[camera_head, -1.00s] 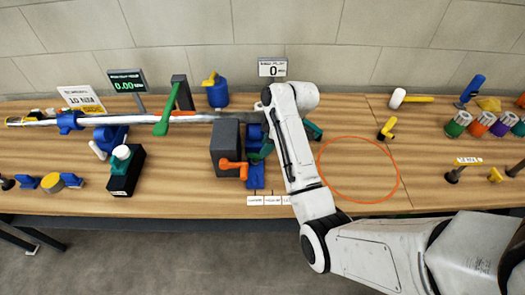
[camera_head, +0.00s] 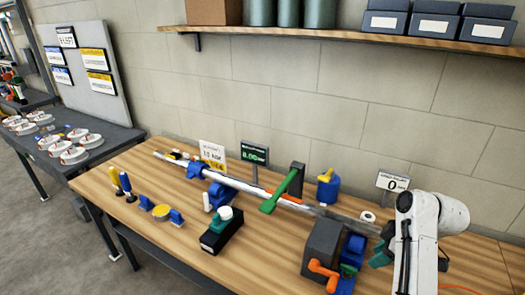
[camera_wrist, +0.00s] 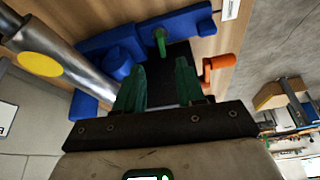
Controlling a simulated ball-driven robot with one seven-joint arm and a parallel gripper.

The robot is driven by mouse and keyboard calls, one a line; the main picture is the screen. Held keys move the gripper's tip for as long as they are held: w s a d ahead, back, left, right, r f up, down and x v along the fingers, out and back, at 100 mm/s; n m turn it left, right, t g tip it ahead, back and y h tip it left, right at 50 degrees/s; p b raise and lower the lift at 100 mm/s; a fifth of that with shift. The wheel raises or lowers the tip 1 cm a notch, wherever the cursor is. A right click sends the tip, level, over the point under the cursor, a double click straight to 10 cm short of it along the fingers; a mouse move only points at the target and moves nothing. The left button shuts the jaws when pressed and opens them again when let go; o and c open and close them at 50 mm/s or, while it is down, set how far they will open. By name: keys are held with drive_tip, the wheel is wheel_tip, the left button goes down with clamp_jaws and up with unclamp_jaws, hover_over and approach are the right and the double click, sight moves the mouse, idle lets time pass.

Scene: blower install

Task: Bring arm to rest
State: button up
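My white arm shows at the right edge of the head view, above the wooden workbench (camera_head: 190,245). My gripper (camera_wrist: 160,88) shows in the wrist view with two green fingers apart and nothing between them. Beyond the fingers in the wrist view are a blue fixture (camera_wrist: 122,60) with a green handle (camera_wrist: 160,40), an orange handle (camera_wrist: 218,68) and a shiny metal tube (camera_wrist: 75,75). I cannot tell the exact gap between fingers and fixture.
A dark block (camera_head: 322,248) with an orange crank (camera_head: 325,272) stands left of my arm. A long metal tube (camera_head: 240,185) runs along the bench through blue supports and a green-handled clamp (camera_head: 283,190). A shelf (camera_head: 350,33) with boxes hangs above. A dark table (camera_head: 85,150) stands at left.

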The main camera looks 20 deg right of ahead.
drive_tip(key=shift+f, duration=0.1)
drive_tip(key=s+a+f+m, duration=0.1)
drive_tip(key=s+a+f, duration=0.1)
drive_tip(key=s+a, duration=0.1)
drive_tip(key=s+a+f+m+g, duration=0.1)
drive_tip(key=s+a+f, duration=0.2)
drive_tip(key=s+a+f+m+h, duration=0.1)
drive_tip(key=s+a+f, duration=0.1)
drive_tip(key=a, duration=0.2)
drive_tip(key=shift+s+f+g, duration=0.25)
drive_tip(key=shift+s+g, duration=0.15)
drive_tip(key=s+a+f+m+g+h, duration=0.1)
drive_tip(key=s+a+f+m, duration=0.1)
drive_tip(key=s+a, duration=0.7)
drive_tip(key=s+m, duration=0.1)
drive_tip(key=s, duration=0.3)
drive_tip(key=shift+m, duration=0.4)
